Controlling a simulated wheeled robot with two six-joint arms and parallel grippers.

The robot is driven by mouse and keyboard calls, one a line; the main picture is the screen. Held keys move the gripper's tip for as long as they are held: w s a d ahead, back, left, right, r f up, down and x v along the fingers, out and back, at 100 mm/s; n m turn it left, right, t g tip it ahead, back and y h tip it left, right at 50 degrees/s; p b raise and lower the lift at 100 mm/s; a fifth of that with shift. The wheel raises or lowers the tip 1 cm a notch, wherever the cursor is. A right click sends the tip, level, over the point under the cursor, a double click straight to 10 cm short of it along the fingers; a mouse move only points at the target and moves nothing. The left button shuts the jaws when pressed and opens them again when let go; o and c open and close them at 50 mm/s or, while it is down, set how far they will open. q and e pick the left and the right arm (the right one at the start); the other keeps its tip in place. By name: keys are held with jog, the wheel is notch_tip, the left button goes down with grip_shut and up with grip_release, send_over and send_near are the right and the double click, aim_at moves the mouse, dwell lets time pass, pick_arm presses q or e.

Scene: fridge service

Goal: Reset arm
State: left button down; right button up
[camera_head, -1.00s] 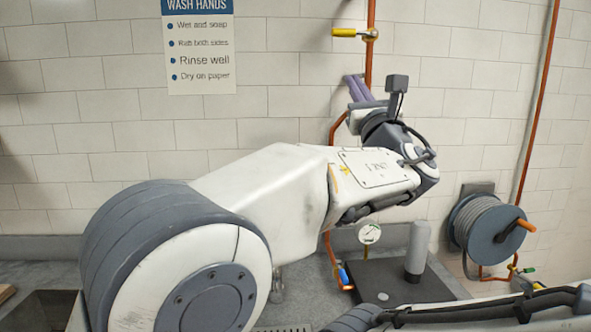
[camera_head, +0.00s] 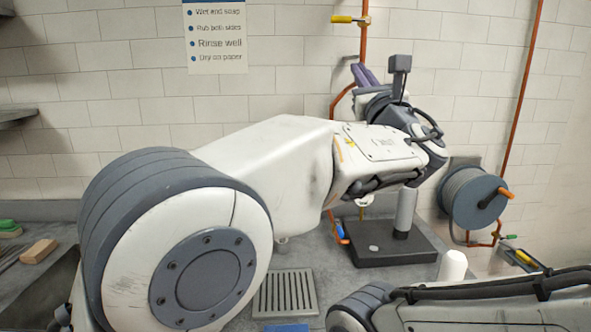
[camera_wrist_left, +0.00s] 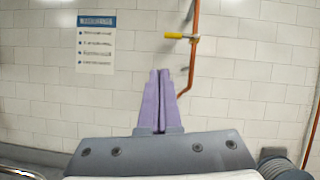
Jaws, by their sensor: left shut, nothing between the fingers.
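My left arm reaches from the lower left to the middle of the head view, raised above the counter. Its left gripper (camera_head: 358,72) has purple fingers pointing up and away toward the tiled wall. In the left wrist view the two fingers of the left gripper (camera_wrist_left: 159,73) lie together, shut with nothing between them. They are in front of the wall, clear of any object. Part of my right arm shows at the lower right of the head view; its gripper is out of the frame.
A grey counter carries a drain grate (camera_head: 285,292), a dark base (camera_head: 385,248) with a grey post, and a white cylinder (camera_head: 453,265). A hose reel (camera_head: 474,198) and copper pipes with a yellow valve handle (camera_head: 343,19) are on the wall. A wooden block (camera_head: 40,251) lies left.

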pick_arm(q)
jog(key=s+a+f+n+g, duration=0.3)
jog(key=a+f+n+g, duration=0.15)
jog(key=f, duration=0.35)
jog(key=s+a+f+n+g+y, duration=0.1)
jog(key=s+a+f+n+g, duration=0.15)
jog(key=a+f+g, duration=0.4)
jog(key=s+a+f+n+g, duration=0.1)
jog(key=s+a+f+n, duration=0.2)
jog(key=f, duration=0.7)
jog(key=s+a+f+n+g+h, duration=0.1)
jog(key=s+f+n+g, duration=0.4)
jog(key=s, duration=0.8)
jog(key=s+a+f+n+g+h, duration=0.2)
jog(key=s+f+n+g+h, duration=0.2)
jog(key=s+f+n, duration=0.6)
jog(key=s+f+g, duration=0.2)
jog(key=s+f, duration=0.1)
jog(key=s, duration=0.1)
jog(key=shift+s+f, duration=0.2)
jog(key=shift+f, duration=0.15)
